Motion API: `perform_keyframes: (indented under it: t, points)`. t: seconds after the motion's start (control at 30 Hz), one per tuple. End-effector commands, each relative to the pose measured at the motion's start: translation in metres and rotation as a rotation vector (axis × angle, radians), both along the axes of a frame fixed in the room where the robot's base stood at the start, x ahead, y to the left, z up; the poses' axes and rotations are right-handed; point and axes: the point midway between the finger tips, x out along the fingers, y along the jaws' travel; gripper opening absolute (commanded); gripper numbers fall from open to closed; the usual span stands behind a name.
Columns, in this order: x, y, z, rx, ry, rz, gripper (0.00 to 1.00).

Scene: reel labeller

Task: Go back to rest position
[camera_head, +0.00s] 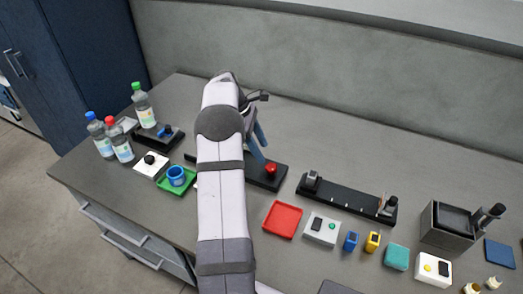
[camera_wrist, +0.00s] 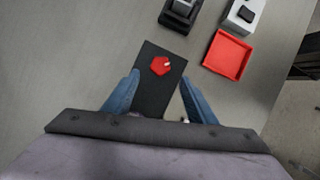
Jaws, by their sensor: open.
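My gripper (camera_wrist: 160,100) is open, with its two blue fingers spread on either side of a black plate (camera_wrist: 152,92) in the wrist view. A red knob-like piece (camera_wrist: 160,66) sits on that plate, just ahead of the fingers. In the head view the fingers (camera_head: 257,142) hang above the back of the table, near the black plate (camera_head: 262,179) and the red piece (camera_head: 271,169). My arm hides part of the plate. Nothing shows between the fingers except the plate below.
A red tray (camera_head: 283,220) and a long black rail fixture (camera_head: 345,198) lie right of my arm. Several bottles (camera_head: 121,140) and a green tray (camera_head: 177,183) with a blue cup stand left. A dark box (camera_head: 446,226) stands far right. Bare table lies behind the rail.

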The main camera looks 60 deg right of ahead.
Motion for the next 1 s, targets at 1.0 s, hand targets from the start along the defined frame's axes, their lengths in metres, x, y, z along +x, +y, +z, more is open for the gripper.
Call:
perform_keyframes:
  t: [1.0]
  points:
    - [0.143,0.289,0.089,-0.025,-0.274,-0.069,0.52]
